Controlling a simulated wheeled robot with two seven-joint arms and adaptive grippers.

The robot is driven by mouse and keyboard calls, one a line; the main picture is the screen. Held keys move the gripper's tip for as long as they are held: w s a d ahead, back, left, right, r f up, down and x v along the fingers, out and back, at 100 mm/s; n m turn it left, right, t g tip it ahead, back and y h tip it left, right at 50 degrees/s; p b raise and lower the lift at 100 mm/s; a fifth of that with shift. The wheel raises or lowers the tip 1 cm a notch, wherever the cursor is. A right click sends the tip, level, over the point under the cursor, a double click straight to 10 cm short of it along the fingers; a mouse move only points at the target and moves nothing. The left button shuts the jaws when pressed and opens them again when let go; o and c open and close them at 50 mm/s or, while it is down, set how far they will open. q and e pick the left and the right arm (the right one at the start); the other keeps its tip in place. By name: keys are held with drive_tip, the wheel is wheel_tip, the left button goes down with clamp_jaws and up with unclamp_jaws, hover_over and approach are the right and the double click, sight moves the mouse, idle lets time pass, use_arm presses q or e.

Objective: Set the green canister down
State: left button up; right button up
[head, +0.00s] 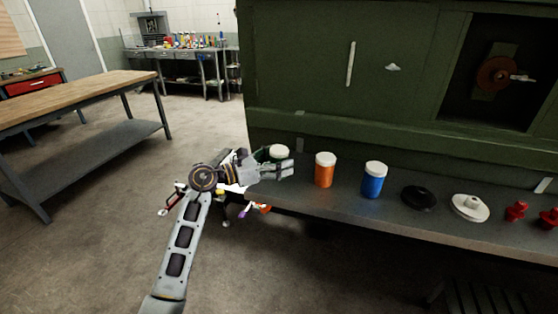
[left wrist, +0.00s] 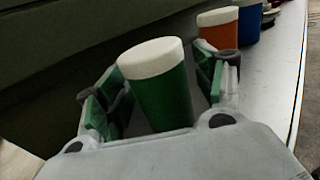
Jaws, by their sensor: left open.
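The green canister (left wrist: 163,100) with a white lid stands between the fingers of my left gripper (left wrist: 158,88) in the left wrist view. The fingers are open, one on each side of it, with a visible gap on the right. Its base is hidden by the gripper body. In the head view the green canister (head: 279,153) shows mostly as a lid behind my left gripper (head: 290,169), at the left end of the grey shelf (head: 335,203). I cannot tell whether its base touches the shelf. My right gripper is not in view.
On the shelf, to the right, stand an orange canister (head: 325,171) and a blue canister (head: 374,181). Beyond them are a black disc (head: 419,197), a white flanged part (head: 469,207) and red parts (head: 516,211). The green fuselage panel (head: 330,85) rises behind. A wooden-topped table (head: 75,97) stands left.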

use_arm(q)
drive_tip(key=shift+r, duration=0.1)
drive_tip(key=v, duration=1.2)
drive_tip(key=shift+w, duration=0.1)
idle(0.8)
